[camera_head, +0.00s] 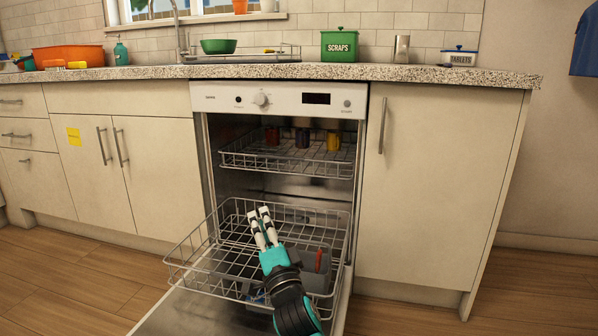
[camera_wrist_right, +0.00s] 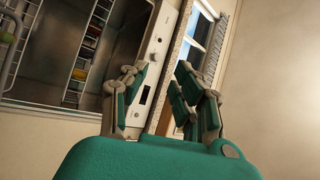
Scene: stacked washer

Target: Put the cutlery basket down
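The cutlery basket (camera_head: 315,280) is grey and sits in the right part of the pulled-out lower rack (camera_head: 190,283), with a red item (camera_head: 319,261) showing at its top. My right gripper (camera_head: 260,216) is above the lower rack, to the left of the basket and apart from it. In the wrist view its fingers (camera_wrist_right: 160,82) are spread with nothing between them. My right forearm covers part of the rack's front and possibly part of the basket. My left gripper is not in view.
The dishwasher (camera_head: 278,97) stands open with its door (camera_head: 175,318) down. Its upper rack (camera_head: 290,162) holds several cups. The counter (camera_head: 440,75) above carries a green bowl (camera_head: 218,46), a scraps bin (camera_head: 339,45) and a tablets box (camera_head: 459,57). Floor is clear at the right.

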